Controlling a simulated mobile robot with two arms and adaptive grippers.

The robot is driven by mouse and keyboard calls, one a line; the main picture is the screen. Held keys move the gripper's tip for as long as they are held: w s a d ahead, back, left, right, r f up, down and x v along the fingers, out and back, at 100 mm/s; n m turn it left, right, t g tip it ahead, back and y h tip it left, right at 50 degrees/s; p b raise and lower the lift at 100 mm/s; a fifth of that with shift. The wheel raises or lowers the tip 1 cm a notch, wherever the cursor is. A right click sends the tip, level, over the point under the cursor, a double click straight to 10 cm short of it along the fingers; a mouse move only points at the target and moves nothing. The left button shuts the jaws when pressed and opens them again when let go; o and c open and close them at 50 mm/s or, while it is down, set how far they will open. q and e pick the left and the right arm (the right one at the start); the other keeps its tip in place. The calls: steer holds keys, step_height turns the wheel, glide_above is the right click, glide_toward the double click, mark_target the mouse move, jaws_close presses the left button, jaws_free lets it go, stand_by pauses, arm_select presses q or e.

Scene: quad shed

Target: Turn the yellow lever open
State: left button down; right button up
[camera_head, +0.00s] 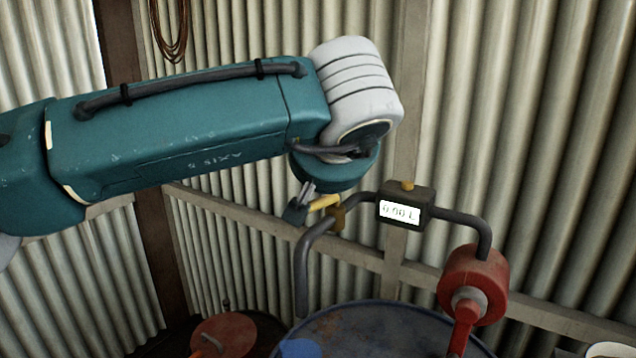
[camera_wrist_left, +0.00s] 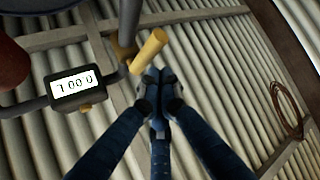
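The yellow lever (camera_head: 324,202) is a short handle on a brass valve (camera_head: 337,217) in the dark bent pipe, left of the meter. It sticks out to the left in the head view. In the left wrist view the yellow lever (camera_wrist_left: 149,50) slants up and right from the valve. My left gripper (camera_head: 297,210) is beside the free end of the lever. In the left wrist view the fingertips of my left gripper (camera_wrist_left: 159,76) are drawn together just below the lever, with nothing visible between them. Whether they touch it is unclear. My right gripper is not in view.
A meter (camera_head: 400,211) reading 0.00 L sits on the pipe, right of the valve. A red pump (camera_head: 473,284) stands further right. A blue drum (camera_head: 372,318) is below, with a red lid (camera_head: 224,336) to its left. Corrugated walls and a rail are behind.

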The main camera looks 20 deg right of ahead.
arm_select(q)
steer(key=v, duration=1)
steer(key=shift+s+r, duration=0.25)
steer(key=shift+s, duration=0.1)
